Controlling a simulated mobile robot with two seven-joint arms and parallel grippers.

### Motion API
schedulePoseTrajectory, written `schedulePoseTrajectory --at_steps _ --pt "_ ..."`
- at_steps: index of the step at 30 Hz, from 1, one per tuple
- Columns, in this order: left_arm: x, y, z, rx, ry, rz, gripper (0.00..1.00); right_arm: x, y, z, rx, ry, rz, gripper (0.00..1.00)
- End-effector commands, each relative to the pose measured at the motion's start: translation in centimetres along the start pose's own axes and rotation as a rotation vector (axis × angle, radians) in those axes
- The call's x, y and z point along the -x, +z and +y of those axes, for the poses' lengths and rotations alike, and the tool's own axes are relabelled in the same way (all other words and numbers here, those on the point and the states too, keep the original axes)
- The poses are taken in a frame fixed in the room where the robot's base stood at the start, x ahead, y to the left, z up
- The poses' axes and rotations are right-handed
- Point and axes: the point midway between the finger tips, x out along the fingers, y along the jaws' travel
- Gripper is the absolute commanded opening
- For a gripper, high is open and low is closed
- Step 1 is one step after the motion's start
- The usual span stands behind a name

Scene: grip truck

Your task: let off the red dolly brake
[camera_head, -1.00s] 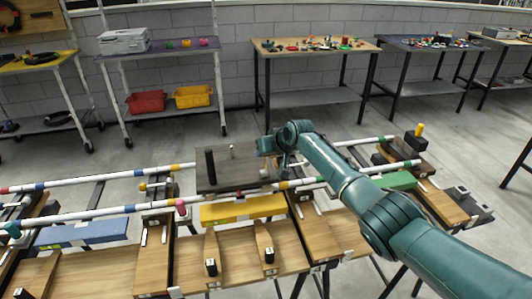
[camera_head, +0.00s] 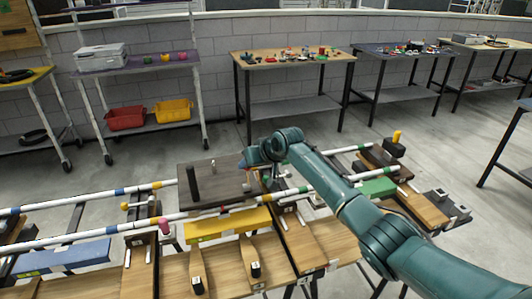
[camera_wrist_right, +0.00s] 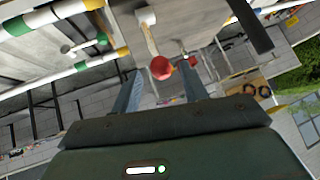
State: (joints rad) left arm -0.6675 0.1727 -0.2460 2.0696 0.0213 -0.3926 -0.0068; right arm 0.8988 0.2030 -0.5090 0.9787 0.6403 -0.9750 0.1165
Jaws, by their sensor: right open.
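The dolly (camera_head: 212,178) is a dark flat board across the white rails in the head view. It carries a black upright post on its left part. In the right wrist view a round red knob (camera_wrist_right: 162,68), which looks like the red brake, shows at the end of a pale lever (camera_wrist_right: 147,30). My right gripper (camera_wrist_right: 160,84) is open, with its fingers on either side of the knob in this picture; contact cannot be told. In the head view my right gripper (camera_head: 255,160) is over the dolly's right part and the red knob cannot be made out there. My left gripper is out of view.
The striped rails (camera_head: 90,232) run across the wooden benches. A yellow block (camera_head: 228,226), a blue block (camera_head: 62,258) and a green block (camera_head: 378,187) sit along them. A pink knob (camera_head: 166,230) stands left of the yellow block. Tables with small items stand behind on open floor.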

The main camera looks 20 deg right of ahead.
Motion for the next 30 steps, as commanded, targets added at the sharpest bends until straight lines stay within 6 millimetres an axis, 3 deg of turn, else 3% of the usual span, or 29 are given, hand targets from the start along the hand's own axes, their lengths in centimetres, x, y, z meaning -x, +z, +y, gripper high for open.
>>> schedulePoseTrajectory --at_steps 15,21,30 --pt "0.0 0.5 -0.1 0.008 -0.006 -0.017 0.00 8.0 0.1 0.0 0.001 0.001 0.000 0.44" --pt "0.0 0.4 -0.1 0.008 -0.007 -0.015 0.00 9.1 0.1 0.0 0.000 0.001 -0.002 0.44" --pt "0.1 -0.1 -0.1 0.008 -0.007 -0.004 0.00 9.2 0.1 0.0 0.000 0.001 -0.002 0.44"
